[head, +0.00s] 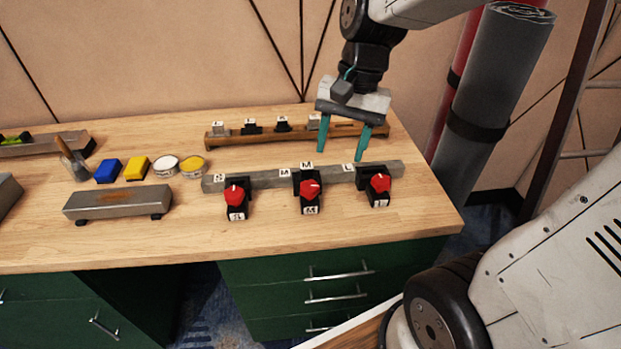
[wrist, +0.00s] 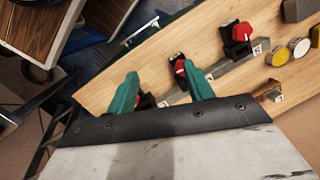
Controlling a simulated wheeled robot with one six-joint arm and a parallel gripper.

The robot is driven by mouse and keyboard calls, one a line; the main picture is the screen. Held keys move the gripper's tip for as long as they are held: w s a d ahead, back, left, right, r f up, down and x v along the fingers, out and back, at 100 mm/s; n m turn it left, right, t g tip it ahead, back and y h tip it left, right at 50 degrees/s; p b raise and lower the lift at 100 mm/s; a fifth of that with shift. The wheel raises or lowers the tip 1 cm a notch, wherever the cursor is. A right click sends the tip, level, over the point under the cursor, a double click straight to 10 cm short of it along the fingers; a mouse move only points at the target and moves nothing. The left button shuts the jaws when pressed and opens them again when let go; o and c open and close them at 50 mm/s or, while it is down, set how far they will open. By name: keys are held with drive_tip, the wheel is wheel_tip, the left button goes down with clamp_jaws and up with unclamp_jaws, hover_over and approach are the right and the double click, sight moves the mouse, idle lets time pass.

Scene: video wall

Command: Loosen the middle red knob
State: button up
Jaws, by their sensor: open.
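The middle red knob (head: 310,188) sits on a black block at the front of a grey metal bar (head: 265,180) on the wooden table. A left red knob (head: 235,195) and a right red knob (head: 380,183) flank it. My gripper (head: 342,149) has two teal fingers, spread apart and empty, above the table behind the bar's right half. In the wrist view the middle knob (wrist: 179,67) shows just beside the right finger's tip, partly covered. Another red knob (wrist: 242,32) shows clear at upper right. The third is mostly hidden behind the left finger.
A blue block (head: 108,170), a yellow block (head: 136,168), two round tins and a grey box (head: 117,201) stand left. The table front is clear.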

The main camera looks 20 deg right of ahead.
sight(309, 186)
drive_tip(key=w+d+f+m+g+y, duration=0.1)
drive_tip(key=w+d+f+m+y, duration=0.1)
drive_tip(key=w+f+m, duration=0.7)
drive_tip(key=shift+n, duration=0.8)
drive_tip(key=x, duration=0.3)
drive_tip(key=w+x, duration=0.1)
drive_tip(key=x, duration=0.4)
drive_tip(key=shift+w+a+f, duration=0.15)
drive_tip(key=shift+w+f, duration=0.25)
drive_tip(key=shift+f, duration=0.05)
drive_tip(key=c, duration=0.7)
